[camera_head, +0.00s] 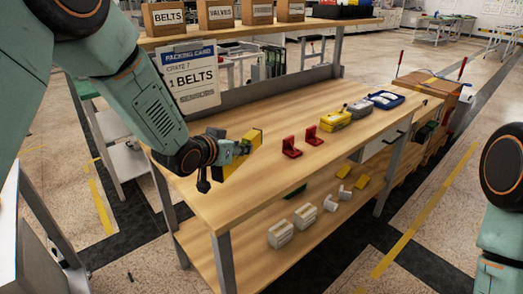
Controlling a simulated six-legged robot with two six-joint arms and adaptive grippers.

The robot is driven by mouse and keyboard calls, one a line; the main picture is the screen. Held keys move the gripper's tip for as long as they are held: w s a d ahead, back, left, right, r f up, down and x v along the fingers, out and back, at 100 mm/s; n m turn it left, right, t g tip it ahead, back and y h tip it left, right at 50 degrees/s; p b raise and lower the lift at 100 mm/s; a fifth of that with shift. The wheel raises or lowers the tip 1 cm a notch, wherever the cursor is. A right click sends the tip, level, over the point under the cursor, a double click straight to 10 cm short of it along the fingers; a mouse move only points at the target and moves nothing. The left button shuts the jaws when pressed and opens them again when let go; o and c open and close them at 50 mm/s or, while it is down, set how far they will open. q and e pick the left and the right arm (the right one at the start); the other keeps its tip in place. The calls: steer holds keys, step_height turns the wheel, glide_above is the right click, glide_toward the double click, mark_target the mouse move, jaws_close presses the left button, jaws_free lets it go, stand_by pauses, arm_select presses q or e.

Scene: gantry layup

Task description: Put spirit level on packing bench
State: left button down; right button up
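The packing bench (230,192) is a light wood table with a lower shelf and grey legs, in the middle of the view. My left gripper (241,148) reaches in over the bench's left part. It is shut on a yellow block-like piece, which appears to be the spirit level (243,163). The level is tilted, and its lower end is close to the bench top. I cannot tell whether it touches the wood. My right arm shows at the right edge, but its gripper is out of view.
Two red brackets (291,147), a yellow case (335,121), a grey item (360,108) and a blue case (386,99) stand on the bench's back right. A packing card (188,77) hangs at the back left. The bench top's front middle is clear. Several small parts lie on the lower shelf.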

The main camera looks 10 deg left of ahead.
mark_target(237, 157)
arm_select(q)
steer(key=f, duration=0.3)
steer(key=shift+w+a+f, duration=0.25)
steer(key=shift+w+a, duration=0.1)
steer(key=f, duration=0.1)
steer(key=b, duration=0.1)
steer(key=f, duration=0.1)
steer(key=shift+s+d+f, duration=0.25)
steer(key=shift+s+f, duration=0.05)
steer(key=shift+s, duration=0.1)
steer(key=shift+w+a+f, duration=0.1)
steer(key=shift+f, duration=0.1)
steer(key=shift+w+a+f, duration=0.1)
steer(key=shift+w+f, duration=0.05)
steer(key=shift+w, duration=0.15)
steer(key=shift+s+b, duration=0.2)
steer(key=shift+b, duration=0.1)
steer(key=c, duration=1.5)
jaws_free()
steer(key=shift+s, duration=0.1)
steer(key=o, duration=0.5)
steer(key=shift+w+f, duration=0.2)
steer(key=shift+c, duration=0.2)
steer(key=shift+r, duration=0.1)
steer(key=shift+s, duration=0.15)
